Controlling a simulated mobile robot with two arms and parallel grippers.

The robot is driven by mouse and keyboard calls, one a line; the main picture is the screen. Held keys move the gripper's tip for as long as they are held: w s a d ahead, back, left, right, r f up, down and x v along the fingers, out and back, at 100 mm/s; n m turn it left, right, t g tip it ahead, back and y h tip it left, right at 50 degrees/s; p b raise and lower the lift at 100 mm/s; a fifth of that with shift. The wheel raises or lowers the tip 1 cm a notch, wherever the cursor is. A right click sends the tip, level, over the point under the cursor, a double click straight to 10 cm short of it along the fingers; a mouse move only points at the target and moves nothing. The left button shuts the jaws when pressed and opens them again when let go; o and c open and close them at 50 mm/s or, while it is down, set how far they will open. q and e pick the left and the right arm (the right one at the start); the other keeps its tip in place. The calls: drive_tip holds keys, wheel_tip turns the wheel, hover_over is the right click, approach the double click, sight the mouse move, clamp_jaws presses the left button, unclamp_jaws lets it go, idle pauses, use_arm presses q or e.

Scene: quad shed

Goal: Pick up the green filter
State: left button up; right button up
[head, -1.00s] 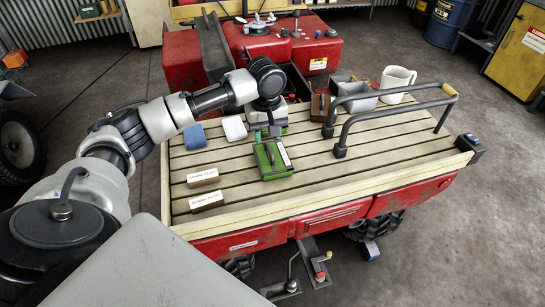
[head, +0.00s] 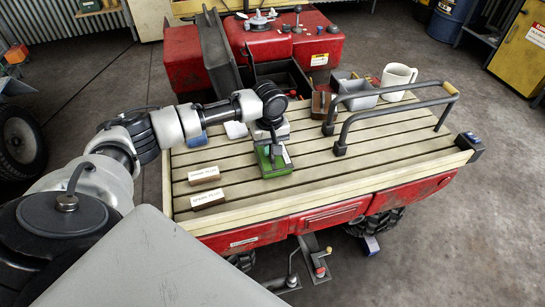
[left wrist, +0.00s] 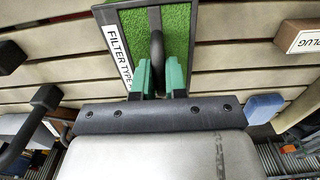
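The green filter (head: 284,162) lies on the slatted bed in the head view, a flat green pad in a dark frame. A white "FILTER TYPE" label (left wrist: 120,52) and a dark upright handle (left wrist: 157,45) show in the left wrist view. My left gripper (head: 274,146) is over the filter. In the left wrist view the teal fingers of this gripper (left wrist: 159,68) stand on either side of the handle. I cannot tell whether they press on it. The filter appears to rest on the bed. My right gripper is not in view.
Two labelled spark plug boxes (head: 203,175) (head: 208,198) lie left of the filter. A blue block (head: 195,137) and white boxes (head: 236,129) are behind. Slats right of the filter are clear.

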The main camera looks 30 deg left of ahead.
use_arm(q)
clamp_jaws()
drive_tip(key=shift+r, duration=0.1)
drive_tip(key=shift+r, duration=0.55)
wheel_tip(320, 180, up, 3)
drive_tip(key=shift+w+f+b, duration=0.1)
drive_tip(key=shift+b, duration=0.5)
drive_tip(key=w+d+r+b, duration=0.3)
drive_tip(key=w+r, duration=0.4)
drive_tip(key=w, duration=0.3)
drive_tip(key=shift+w+d, duration=0.4)
drive_tip(key=shift+d, duration=0.15)
